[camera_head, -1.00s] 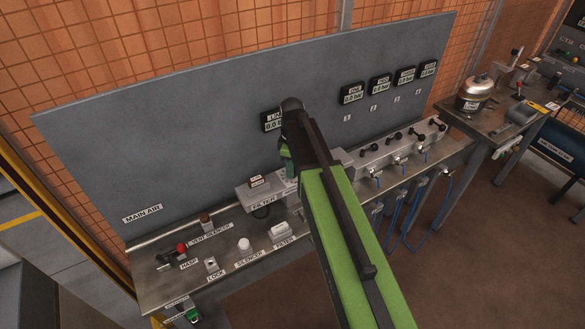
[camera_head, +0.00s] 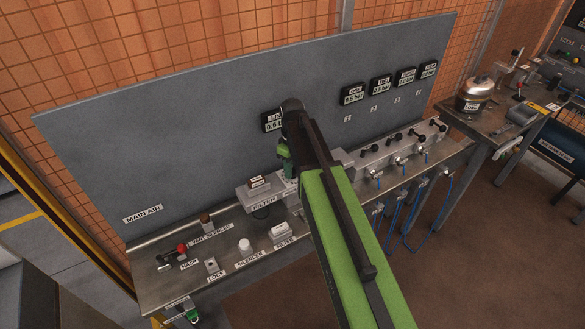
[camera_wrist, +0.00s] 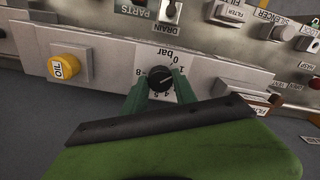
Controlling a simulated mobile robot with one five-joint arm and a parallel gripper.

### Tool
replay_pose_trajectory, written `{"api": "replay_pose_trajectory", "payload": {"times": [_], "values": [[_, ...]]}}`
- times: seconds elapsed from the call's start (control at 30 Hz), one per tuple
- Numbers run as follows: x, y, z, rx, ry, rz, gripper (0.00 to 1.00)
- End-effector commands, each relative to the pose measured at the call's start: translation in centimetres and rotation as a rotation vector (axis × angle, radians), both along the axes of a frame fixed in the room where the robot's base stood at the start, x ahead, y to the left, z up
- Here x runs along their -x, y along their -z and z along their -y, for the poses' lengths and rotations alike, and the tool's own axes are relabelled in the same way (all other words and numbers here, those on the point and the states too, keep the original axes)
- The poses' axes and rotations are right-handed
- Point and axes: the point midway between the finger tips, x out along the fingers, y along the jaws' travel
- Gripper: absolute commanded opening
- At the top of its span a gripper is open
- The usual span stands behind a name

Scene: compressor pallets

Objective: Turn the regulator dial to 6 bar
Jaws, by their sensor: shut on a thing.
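The regulator dial (camera_wrist: 159,78) is a round black knob on a pale plate marked "bar", with numbers around it, in the wrist view. The numbers 0, 1, 8, 5 and 4 show in part; other marks are hidden by my fingers. My gripper (camera_wrist: 160,88) has its two green fingers on either side of the dial, shut on it. In the head view my gripper (camera_head: 287,168) reaches down at the regulator block, and my arm hides the dial. The line gauge (camera_head: 272,121) behind it is partly covered; its reading starts with 0 and its last digit is unclear.
A yellow OIL button (camera_wrist: 68,68) sits left of the dial in the wrist view. The filter block (camera_head: 262,192) stands just left of my gripper in the head view. Several small gauges (camera_head: 380,84) hang on the grey panel above valves with black levers.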

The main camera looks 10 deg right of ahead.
Motion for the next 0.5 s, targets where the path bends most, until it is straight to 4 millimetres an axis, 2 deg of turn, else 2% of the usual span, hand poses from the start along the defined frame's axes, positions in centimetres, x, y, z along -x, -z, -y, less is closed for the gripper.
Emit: {"api": "replay_pose_trajectory", "payload": {"times": [0.5], "values": [[0.08, 0.02, -0.04, 0.0, 0.49, -0.001, 0.0]]}}
